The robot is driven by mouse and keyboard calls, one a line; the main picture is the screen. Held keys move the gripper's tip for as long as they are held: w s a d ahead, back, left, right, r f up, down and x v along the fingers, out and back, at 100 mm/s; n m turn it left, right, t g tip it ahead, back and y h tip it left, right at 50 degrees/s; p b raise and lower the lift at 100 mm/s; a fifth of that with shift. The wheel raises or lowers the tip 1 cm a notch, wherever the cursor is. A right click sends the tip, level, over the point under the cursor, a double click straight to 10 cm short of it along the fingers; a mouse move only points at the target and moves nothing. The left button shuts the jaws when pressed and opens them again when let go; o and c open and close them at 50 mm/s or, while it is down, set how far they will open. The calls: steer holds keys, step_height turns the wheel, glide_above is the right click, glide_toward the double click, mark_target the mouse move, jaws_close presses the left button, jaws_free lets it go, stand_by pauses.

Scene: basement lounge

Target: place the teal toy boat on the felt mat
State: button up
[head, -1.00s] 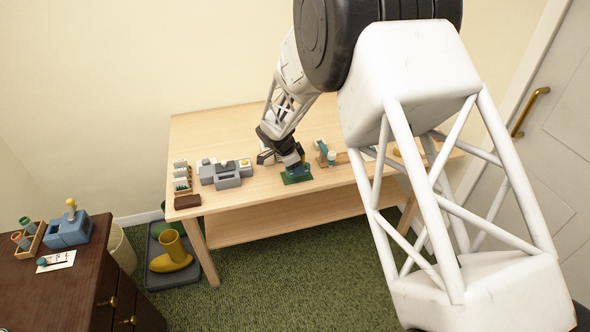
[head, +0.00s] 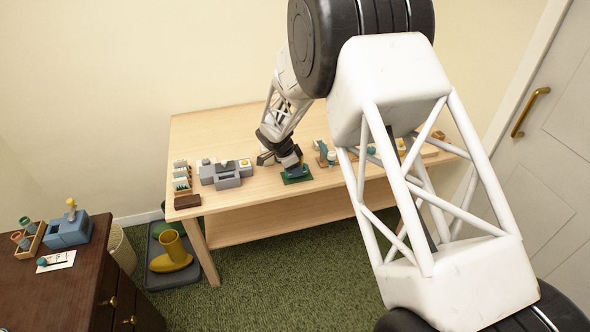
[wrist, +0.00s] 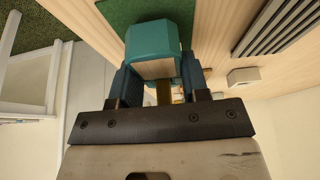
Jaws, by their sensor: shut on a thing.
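The teal toy boat (wrist: 153,40) is between the two fingers of my gripper (wrist: 158,88) in the wrist view. My gripper is shut on it. The green felt mat (wrist: 180,12) shows just beyond the boat in the wrist view. In the head view the mat (head: 298,179) lies on the light wooden table (head: 240,125), and my gripper (head: 297,168) is right over it. The boat is mostly hidden there by my gripper. I cannot tell whether the boat touches the mat.
A grey block-shaped thing (head: 226,181) stands left of the mat, beside a rack of small items (head: 181,180) and a dark brown block (head: 187,201). A wooden piece with a teal part (head: 323,153) is close on the right. The table front between is clear.

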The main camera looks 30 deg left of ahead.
steer(key=shift+f, duration=0.45)
steer(key=shift+f, duration=0.15)
steer(key=o, duration=0.9)
steer(key=v, duration=1.2)
steer(key=shift+d, duration=0.1)
stand_by(0.4)
